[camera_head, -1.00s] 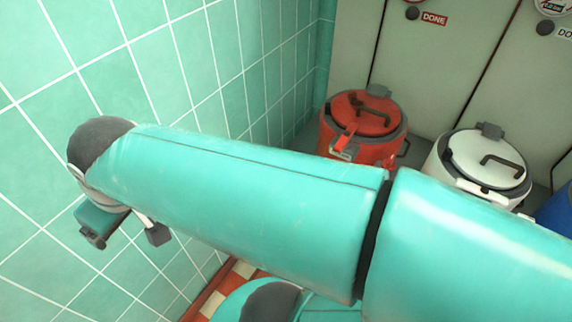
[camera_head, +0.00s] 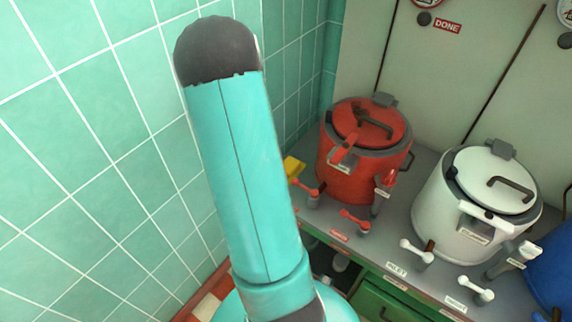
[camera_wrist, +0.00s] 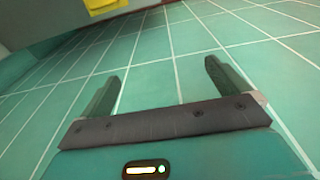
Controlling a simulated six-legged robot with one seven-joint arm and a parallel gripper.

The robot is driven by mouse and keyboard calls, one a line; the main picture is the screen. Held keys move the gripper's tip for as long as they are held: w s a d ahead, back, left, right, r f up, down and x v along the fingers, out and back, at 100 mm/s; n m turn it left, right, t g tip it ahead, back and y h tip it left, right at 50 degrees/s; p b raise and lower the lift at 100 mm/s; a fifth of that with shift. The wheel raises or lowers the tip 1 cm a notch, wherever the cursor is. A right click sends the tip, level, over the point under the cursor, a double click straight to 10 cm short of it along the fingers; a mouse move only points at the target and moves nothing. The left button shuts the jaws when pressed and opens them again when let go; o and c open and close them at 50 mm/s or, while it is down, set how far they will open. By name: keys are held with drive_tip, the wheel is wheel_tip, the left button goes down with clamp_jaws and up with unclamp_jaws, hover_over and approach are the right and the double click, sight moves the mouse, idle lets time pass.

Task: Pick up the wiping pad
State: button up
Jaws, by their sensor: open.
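A small yellow object (camera_head: 292,166), which may be the wiping pad, shows at the left end of the grey counter, beside the red kettle. My arm partly covers it in the head view. In the wrist view a yellow piece (camera_wrist: 105,6) is cut off by the top edge, left of centre. My gripper (camera_wrist: 161,72) is open and empty, its two dark green fingers apart before teal tiles. The yellow piece is beyond the fingertips and does not touch them. The gripper is hidden in the head view.
A red kettle (camera_head: 362,160) and a white kettle (camera_head: 468,215) stand on the grey counter (camera_head: 400,222), with a blue one (camera_head: 552,270) at the right edge. Several tap levers line the front. A tiled wall (camera_head: 90,180) bounds the left side.

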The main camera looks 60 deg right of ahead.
drive_tip(key=g, duration=0.1)
approach(289, 164)
wheel_tip(289, 164, down, 3)
drive_tip(key=shift+d+f, duration=0.15)
drive_tip(key=shift+f, duration=0.1)
drive_tip(key=shift+w+f, duration=0.1)
drive_tip(key=shift+f, duration=3)
drive_tip(key=c, duration=0.9)
drive_tip(key=shift+r, duration=0.1)
